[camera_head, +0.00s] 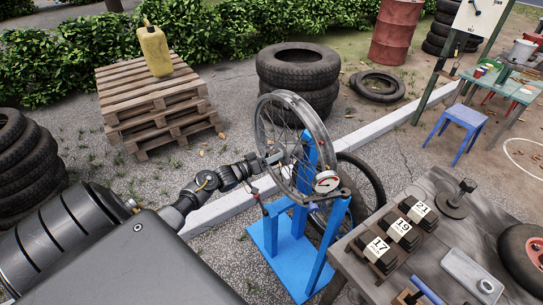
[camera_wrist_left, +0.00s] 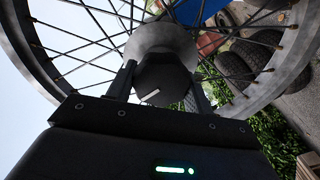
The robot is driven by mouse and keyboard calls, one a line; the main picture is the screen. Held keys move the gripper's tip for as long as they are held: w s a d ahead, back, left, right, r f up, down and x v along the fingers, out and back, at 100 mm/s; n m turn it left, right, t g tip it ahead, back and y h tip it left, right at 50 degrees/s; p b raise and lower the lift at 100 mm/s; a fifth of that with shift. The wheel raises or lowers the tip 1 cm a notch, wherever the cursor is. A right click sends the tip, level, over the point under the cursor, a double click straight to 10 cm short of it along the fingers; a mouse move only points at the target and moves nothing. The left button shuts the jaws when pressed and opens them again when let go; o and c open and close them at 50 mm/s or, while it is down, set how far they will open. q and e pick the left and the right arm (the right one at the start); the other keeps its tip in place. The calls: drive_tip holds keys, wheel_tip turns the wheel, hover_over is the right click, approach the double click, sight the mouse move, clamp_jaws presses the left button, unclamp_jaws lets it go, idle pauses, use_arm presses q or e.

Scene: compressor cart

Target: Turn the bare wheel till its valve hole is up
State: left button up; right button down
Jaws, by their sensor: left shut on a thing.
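The bare wheel (camera_head: 284,97), a grey spoked rim without a tyre, stands upright in the blue stand (camera_head: 283,238). A round white dial gauge (camera_head: 327,181) sits at the stand's near side by the rim. My left gripper (camera_head: 277,158) reaches in from the left at the wheel's middle. In the left wrist view, the fingers of my left gripper (camera_wrist_left: 161,78) are shut on a dark round hub end with a white mark, in front of the grey hub (camera_wrist_left: 160,40). The rim (camera_wrist_left: 32,52) and spokes spread around it. I cannot make out the valve hole. My right gripper is not in view.
A wheel with a black tyre (camera_head: 374,190) stands behind the blue stand. The workbench (camera_head: 437,243) at the right holds blocks numbered 17, 19 and 21. Stacked tyres (camera_head: 298,68) and a pallet stack (camera_head: 155,105) stand behind. Bare ground lies left of the stand.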

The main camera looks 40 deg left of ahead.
use_arm(q)
drive_tip(key=o, duration=1.4)
drive_tip(key=shift+s, duration=0.1)
drive_tip(key=v, duration=1)
drive_tip(key=shift+s+a+b, duration=0.15)
drive_tip(key=shift+s+b, duration=0.15)
drive_tip(key=shift+b, duration=0.1)
